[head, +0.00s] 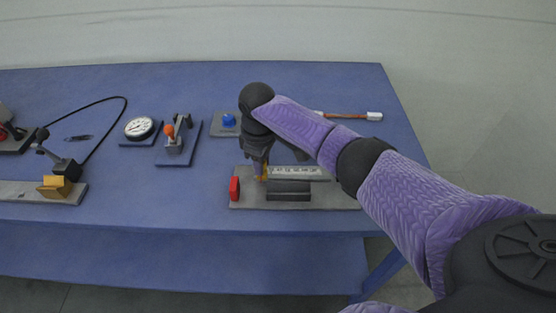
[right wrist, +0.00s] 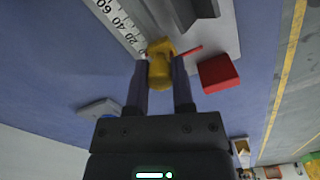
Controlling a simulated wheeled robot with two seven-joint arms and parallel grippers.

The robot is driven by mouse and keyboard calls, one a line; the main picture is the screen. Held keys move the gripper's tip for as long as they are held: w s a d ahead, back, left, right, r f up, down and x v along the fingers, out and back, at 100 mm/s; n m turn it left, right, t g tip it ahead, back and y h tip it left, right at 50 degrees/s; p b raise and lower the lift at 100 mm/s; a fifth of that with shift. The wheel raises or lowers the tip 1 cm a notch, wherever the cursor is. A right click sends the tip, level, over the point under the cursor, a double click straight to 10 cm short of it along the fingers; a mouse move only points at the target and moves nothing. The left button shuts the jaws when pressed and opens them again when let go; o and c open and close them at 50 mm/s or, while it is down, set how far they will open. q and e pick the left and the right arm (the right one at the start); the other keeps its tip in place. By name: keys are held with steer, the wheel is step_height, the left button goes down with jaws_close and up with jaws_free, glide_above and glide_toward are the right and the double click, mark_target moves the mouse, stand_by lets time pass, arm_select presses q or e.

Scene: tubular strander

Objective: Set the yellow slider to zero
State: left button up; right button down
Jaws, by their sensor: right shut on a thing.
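The yellow slider (head: 260,178) is on a grey base plate (head: 330,203), at the left end of a white number scale (head: 297,172). It also shows in the right wrist view (right wrist: 160,62), between the two dark fingers of my right gripper (right wrist: 160,80), which is shut on it. There it sits beside the low-number end of the scale (right wrist: 112,18), past the 20. A thin red mark (right wrist: 190,51) lies beside the slider. In the head view my right gripper (head: 261,169) reaches down from above and partly hides the slider. My left gripper is not in view.
A red block (head: 235,189) stands at the plate's left end, close to the slider. A dark block (head: 288,190) lies in front of the scale. A blue button (head: 229,120), a lever clamp (head: 176,142) and a round gauge (head: 140,128) stand further left on the blue table (head: 150,200).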

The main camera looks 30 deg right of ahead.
steer(key=shift+a, duration=0.1)
steer(key=shift+c, duration=2.4)
jaws_free()
steer(key=shift+w+a, duration=0.15)
step_height(320, 180, up, 10)
steer(key=p, duration=0.3)
